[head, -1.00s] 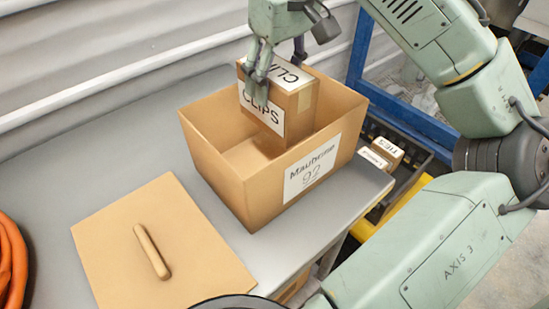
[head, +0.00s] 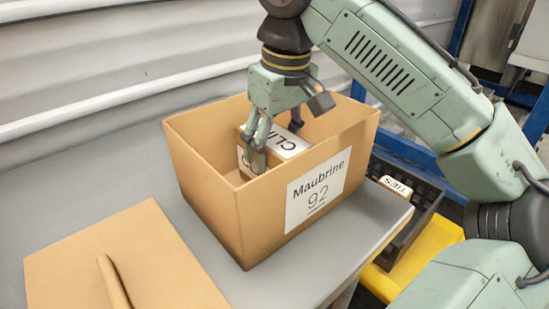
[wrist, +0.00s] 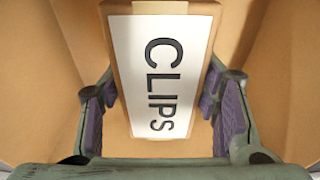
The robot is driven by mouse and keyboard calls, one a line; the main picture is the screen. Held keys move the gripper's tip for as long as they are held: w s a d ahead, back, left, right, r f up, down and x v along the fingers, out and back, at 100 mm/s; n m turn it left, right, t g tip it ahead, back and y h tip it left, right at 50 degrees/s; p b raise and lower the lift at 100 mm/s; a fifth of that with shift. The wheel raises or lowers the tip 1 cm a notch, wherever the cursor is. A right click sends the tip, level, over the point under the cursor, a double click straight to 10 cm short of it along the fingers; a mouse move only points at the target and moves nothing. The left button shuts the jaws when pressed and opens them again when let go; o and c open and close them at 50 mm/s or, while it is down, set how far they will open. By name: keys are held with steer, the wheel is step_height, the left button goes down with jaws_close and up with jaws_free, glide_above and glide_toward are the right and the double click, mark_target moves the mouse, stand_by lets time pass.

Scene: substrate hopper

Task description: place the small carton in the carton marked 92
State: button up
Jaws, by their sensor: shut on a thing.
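The small carton (head: 284,143) is brown with white CLIPS labels. My gripper (head: 277,140) is shut on it from above, a finger on each side. The small carton is inside the open carton marked 92 (head: 225,202), its top a little below the rim. The near wall hides its lower part, so I cannot tell whether it touches the floor of the carton. In the wrist view, the small carton (wrist: 160,70) lies between my two purple-padded fingers (wrist: 160,115), with brown carton walls around.
A flat brown lid (head: 150,255) with a handle lies on the grey table (head: 95,165) at the left front. A small TIES box (head: 396,186) sits in a dark crate (head: 425,205) beyond the table's right edge. A blue frame (head: 540,125) stands behind.

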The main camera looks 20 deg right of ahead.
steer(key=shift+f, duration=0.15)
steer(key=shift+f, duration=0.15)
steer(key=o, duration=1.3)
steer(key=shift+o, duration=0.2)
step_height(320, 180, up, 12)
steer(key=s+p, duration=0.1)
steer(key=p, duration=1)
steer(key=shift+s+d+r+p, duration=0.2)
steer(key=shift+s+d+p, duration=0.1)
steer(key=shift+s, duration=0.05)
